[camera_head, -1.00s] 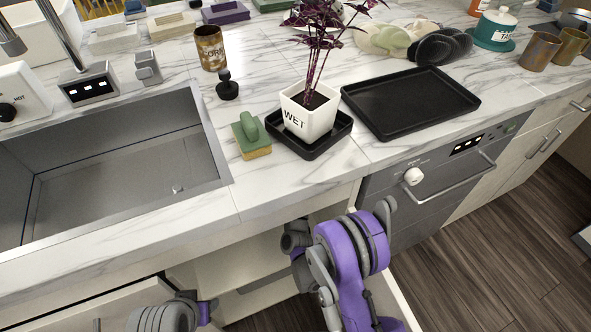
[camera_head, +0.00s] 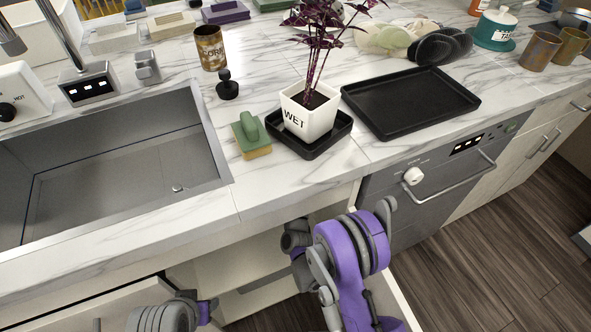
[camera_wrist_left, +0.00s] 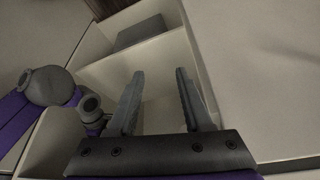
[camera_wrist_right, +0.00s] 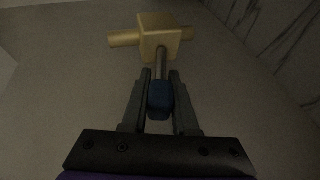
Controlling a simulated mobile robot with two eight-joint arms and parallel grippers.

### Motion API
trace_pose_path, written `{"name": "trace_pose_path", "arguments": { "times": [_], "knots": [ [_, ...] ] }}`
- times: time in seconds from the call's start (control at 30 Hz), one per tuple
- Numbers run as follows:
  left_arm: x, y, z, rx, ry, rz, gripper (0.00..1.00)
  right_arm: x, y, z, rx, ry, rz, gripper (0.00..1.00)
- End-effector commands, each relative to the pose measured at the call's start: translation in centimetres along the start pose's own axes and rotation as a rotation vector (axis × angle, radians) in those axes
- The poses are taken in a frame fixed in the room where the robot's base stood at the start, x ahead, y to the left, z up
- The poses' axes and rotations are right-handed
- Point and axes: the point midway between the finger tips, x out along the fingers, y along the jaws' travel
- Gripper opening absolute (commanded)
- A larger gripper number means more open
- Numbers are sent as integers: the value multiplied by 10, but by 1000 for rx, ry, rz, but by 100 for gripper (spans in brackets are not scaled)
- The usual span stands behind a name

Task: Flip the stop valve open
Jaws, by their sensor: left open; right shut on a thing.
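The stop valve (camera_wrist_right: 158,38) shows in the right wrist view as a brass-coloured block with a pipe stub on each side. A metal stem runs from it to a blue handle (camera_wrist_right: 160,100). My right gripper (camera_wrist_right: 160,76) is shut on this blue handle, one finger on each side. My left gripper (camera_wrist_left: 160,74) is open and empty inside or above a pale cabinet compartment in the left wrist view. In the head view the valve is hidden below the counter, and both arms reach low at the cabinet front.
A cabinet door (camera_head: 95,305) stands open at the lower left. The counter above holds a sink (camera_head: 120,190), a potted plant (camera_head: 308,115), a green sponge holder (camera_head: 250,135) and a black tray (camera_head: 412,102). An oven (camera_head: 430,190) is to the right.

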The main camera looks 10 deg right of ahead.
Motion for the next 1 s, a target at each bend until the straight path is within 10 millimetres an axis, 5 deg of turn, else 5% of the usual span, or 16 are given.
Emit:
{"name": "trace_pose_path", "arguments": {
  "times": [0.87, 1.0],
  "knots": [
    [0, 0, 0, 0, 0, 0, 50, 0, 0, 0, 0, 0, 0, 0],
    [13, 0, 4, 0, -4, 0, 50, -1, 7, 0, 14, 1, -36, 0]
  ]
}}
